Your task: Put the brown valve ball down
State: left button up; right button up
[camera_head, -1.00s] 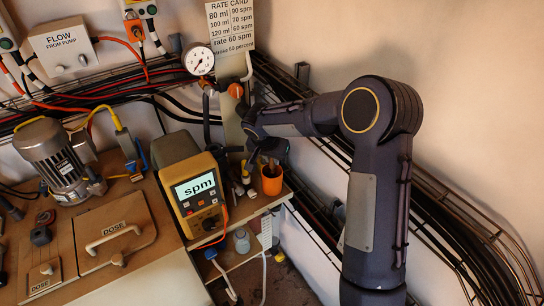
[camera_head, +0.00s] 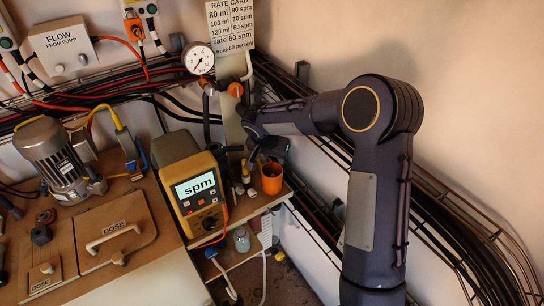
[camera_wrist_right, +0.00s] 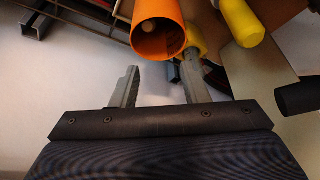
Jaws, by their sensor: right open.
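My right gripper (camera_head: 266,152) is above and just behind the orange cup (camera_head: 271,182) at the right end of the bench. In the right wrist view the two grey fingers (camera_wrist_right: 158,75) are apart with nothing between them. The orange cup (camera_wrist_right: 158,40) is just beyond the fingertips there, its mouth towards the camera. A small brownish round thing (camera_wrist_right: 149,28), which looks like the brown valve ball, lies inside the cup, apart from the fingers. My left gripper is in neither view.
A yellow meter (camera_head: 196,192) reading "spm" stands left of the cup. Yellow-capped items (camera_wrist_right: 241,22) are close beside the cup in the wrist view. A pressure gauge (camera_head: 198,58) and cables are on the wall behind. Wire cable trays run along the right wall.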

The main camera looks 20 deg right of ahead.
notch_tip(320, 180, up, 7)
jog(key=p, duration=0.2)
jog(key=shift+p, duration=0.4)
jog(key=shift+f, duration=0.15)
